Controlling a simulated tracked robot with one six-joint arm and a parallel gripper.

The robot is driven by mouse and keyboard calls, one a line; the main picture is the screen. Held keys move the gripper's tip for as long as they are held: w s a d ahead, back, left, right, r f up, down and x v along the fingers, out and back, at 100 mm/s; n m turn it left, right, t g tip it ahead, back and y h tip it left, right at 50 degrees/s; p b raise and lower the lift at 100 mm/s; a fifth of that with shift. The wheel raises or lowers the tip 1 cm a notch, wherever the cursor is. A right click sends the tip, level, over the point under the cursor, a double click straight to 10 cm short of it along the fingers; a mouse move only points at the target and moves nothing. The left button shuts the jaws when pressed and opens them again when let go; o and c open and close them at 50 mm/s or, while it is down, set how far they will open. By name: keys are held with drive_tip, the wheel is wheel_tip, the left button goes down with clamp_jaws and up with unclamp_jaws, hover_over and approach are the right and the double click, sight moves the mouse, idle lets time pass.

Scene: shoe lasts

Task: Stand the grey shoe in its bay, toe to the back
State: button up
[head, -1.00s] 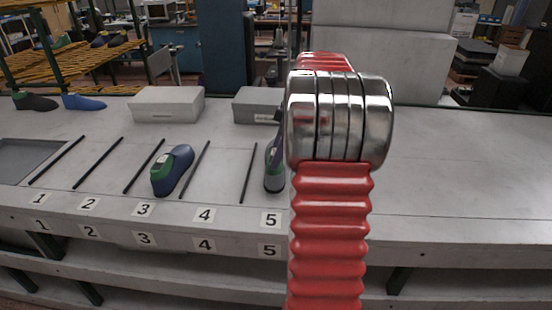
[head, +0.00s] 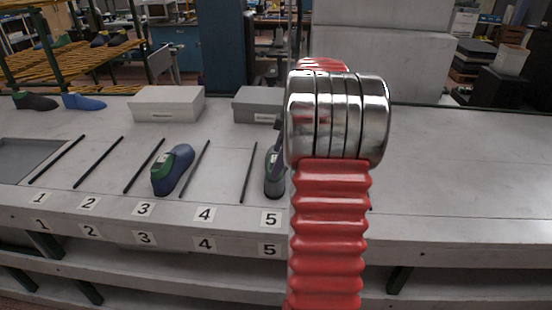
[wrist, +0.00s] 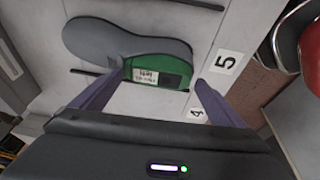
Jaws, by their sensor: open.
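The grey shoe (wrist: 128,42) has a grey body and a green top part with a white label. In the wrist view its rounded toe points left, and its green end is toward the number 5 plate (wrist: 225,62). In the head view the shoe (head: 273,187) is behind number 5, right of a black rod, partly hidden by my arm. A finger of my gripper (head: 278,140) also shows in the head view.
Black rods (head: 98,162) divide the numbered bays. Two grey boxes (head: 167,104) (head: 256,105) stand at the back. A dark shoe (head: 36,102) and a bright blue shoe (head: 84,102) are back left. The bench's right side is clear.

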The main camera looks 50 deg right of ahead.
drive_tip(key=v, duration=1.2)
idle(0.6)
